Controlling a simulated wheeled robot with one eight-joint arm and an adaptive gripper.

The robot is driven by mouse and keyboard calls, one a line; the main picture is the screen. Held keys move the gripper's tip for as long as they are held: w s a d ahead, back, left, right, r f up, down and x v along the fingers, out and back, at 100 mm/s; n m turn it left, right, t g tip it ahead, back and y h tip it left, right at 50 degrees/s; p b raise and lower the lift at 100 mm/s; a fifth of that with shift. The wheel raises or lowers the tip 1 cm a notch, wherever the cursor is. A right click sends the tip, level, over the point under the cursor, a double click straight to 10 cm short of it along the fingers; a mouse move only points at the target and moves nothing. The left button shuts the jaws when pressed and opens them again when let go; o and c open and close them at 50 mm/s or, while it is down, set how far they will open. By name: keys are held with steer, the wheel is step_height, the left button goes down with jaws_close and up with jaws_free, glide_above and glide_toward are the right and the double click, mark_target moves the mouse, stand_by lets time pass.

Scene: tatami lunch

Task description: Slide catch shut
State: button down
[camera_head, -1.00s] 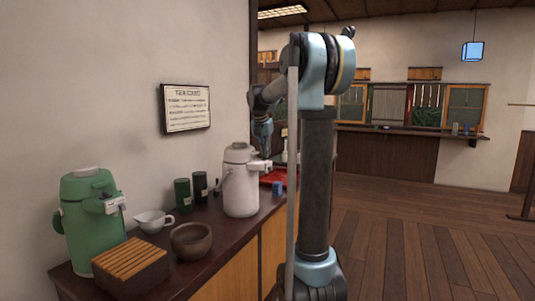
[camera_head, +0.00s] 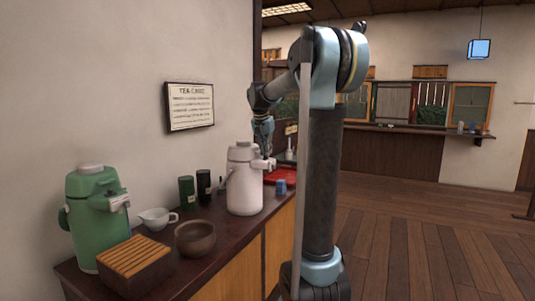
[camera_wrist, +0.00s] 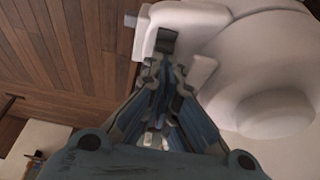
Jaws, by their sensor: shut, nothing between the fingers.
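The white air pot (camera_head: 243,185) stands upright on the dark counter, with its spout housing facing right. My gripper (camera_head: 264,150) is at the spout side of its top, pointing down. In the wrist view the pot's white lid and housing (camera_wrist: 225,45) fill the upper right. A small dark block (camera_wrist: 167,40) shows against the white housing just beyond my fingertips (camera_wrist: 168,75); it looks like the catch, but I cannot be sure. My gripper is shut and empty. I cannot tell whether the fingers touch the block.
A green air pot (camera_head: 90,222), slatted wooden box (camera_head: 135,262), brown bowl (camera_head: 195,240), white pourer (camera_head: 157,218) and dark canisters (camera_head: 187,192) stand to the left. A red tray (camera_head: 283,174) and blue cup (camera_head: 281,187) are close on the right. The wooden floor (camera_head: 420,230) is open.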

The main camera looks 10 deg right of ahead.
mark_target(263, 160)
steer(key=v, duration=1.1)
steer(key=shift+r, duration=0.3)
steer(key=shift+s, duration=0.1)
steer(key=s+d+f+n+y, duration=0.1)
steer(key=s+d+f+n, duration=0.1)
steer(key=s+f, duration=1.6)
steer(key=s+d+f+n+g+y, duration=0.1)
steer(key=s+f+n, duration=0.4)
steer(key=s+f, duration=1.4)
steer(key=shift+s+d, duration=0.4)
steer(key=shift+d, duration=0.5)
steer(key=shift+w+f, duration=0.2)
steer(key=shift+w, duration=0.2)
